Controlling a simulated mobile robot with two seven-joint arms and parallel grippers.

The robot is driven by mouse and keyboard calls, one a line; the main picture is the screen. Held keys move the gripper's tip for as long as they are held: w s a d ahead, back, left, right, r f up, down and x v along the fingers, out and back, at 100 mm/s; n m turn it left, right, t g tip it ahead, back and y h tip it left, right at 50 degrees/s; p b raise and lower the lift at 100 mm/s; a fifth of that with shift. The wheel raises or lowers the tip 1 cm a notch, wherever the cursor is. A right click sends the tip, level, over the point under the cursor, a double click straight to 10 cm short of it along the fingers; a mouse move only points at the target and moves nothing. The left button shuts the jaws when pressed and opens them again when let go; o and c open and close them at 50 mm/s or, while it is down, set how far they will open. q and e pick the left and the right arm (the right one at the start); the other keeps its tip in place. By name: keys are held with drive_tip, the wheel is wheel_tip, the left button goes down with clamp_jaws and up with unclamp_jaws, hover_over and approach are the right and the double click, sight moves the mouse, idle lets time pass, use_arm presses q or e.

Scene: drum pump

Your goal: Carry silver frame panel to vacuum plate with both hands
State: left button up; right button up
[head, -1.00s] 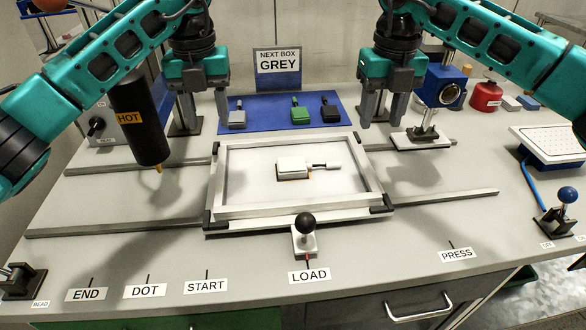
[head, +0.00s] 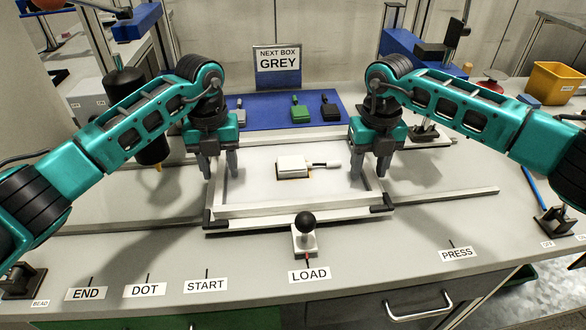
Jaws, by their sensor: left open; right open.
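The silver frame panel (head: 290,211), a rectangular frame with black corners, lies flat at the middle of the bench. My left gripper (head: 219,170) is open over its left rail, with one finger on each side of it in the picture. My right gripper (head: 369,172) is open over the right rail in the same way. Both grippers point down; I cannot tell whether the fingers touch the rails. The vacuum plate is not visible now; my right arm crosses the right side of the bench.
A white block (head: 292,166) with a handled tool lies inside the frame. A black-knobbed lever (head: 305,228) stands just in front of it. A blue mat (head: 262,107) with green and black items lies behind. The front bench strip is mostly clear.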

use_arm(q)
drive_tip(key=shift+c, duration=0.5)
use_arm(e)
drive_tip(key=shift+c, duration=0.5)
use_arm(q)
clamp_jaws()
use_arm(e)
clamp_jaws()
use_arm(q)
drive_tip(key=shift+r, duration=0.1)
use_arm(e)
drive_tip(key=shift+r, duration=0.1)
